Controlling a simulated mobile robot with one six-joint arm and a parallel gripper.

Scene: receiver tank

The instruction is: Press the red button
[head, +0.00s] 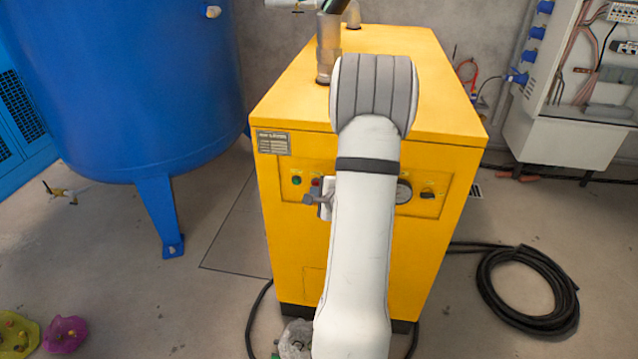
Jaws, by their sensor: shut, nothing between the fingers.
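The red button (316,182) shows as a small spot on the front panel of the yellow machine (285,235), just right of a green button (297,180). My white arm stands in front of the machine and hides the middle of the panel. What looks like my gripper (311,200), a small grey shape beside a pale block, shows at the arm's left edge. It is just below the red button in the picture. It is shut and empty. I cannot tell whether it touches the panel.
A gauge (404,191) and a black knob (428,195) are right of my arm. A blue tank (130,90) stands left. A coiled black hose (527,288) lies right. Pink (65,334) and olive (15,333) objects lie front left. Bare floor separates tank and machine.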

